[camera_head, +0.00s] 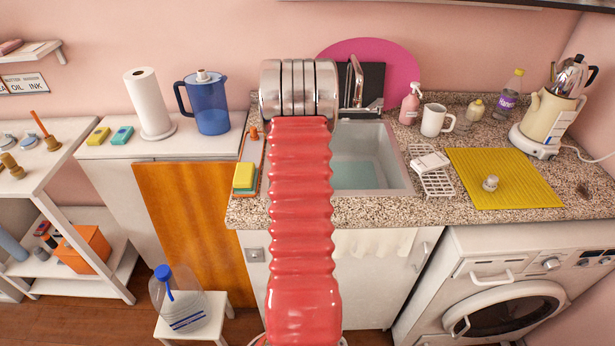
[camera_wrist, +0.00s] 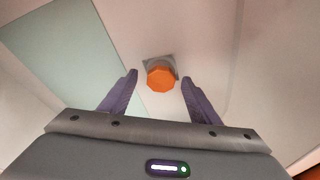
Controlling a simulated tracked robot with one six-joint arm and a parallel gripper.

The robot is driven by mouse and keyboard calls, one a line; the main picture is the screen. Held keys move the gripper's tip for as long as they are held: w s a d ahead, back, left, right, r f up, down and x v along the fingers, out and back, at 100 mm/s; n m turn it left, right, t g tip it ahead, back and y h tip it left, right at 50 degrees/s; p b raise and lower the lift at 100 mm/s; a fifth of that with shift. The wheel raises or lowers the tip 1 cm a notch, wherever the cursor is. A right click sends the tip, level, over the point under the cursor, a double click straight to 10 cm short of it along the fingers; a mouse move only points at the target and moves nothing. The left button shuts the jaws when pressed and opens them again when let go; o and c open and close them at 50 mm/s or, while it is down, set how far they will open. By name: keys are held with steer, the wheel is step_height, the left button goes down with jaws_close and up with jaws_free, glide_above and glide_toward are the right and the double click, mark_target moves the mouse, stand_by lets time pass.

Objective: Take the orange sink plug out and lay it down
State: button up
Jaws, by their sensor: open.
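The orange sink plug (camera_wrist: 161,79) shows in the wrist view as a faceted orange knob on a grey square fitting (camera_wrist: 174,62). My gripper (camera_wrist: 158,76) is open, with one purple finger on either side of the plug in the picture. I cannot tell the gap in depth, and no contact shows. The pale sink (camera_head: 402,172) in the head view holds bluish water (camera_head: 362,172). My red arm hides the left part of the sink, and the plug and gripper are not visible in that view.
A yellow mat (camera_head: 520,165) with a small grey knob-like piece (camera_head: 490,183) lies right of the sink. A white rack (camera_head: 437,183), a mug (camera_head: 434,120) and a pink bottle (camera_head: 410,104) stand nearby. Sponges (camera_head: 245,178) lie left of the sink.

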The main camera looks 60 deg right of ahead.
steer(key=c, duration=1.3)
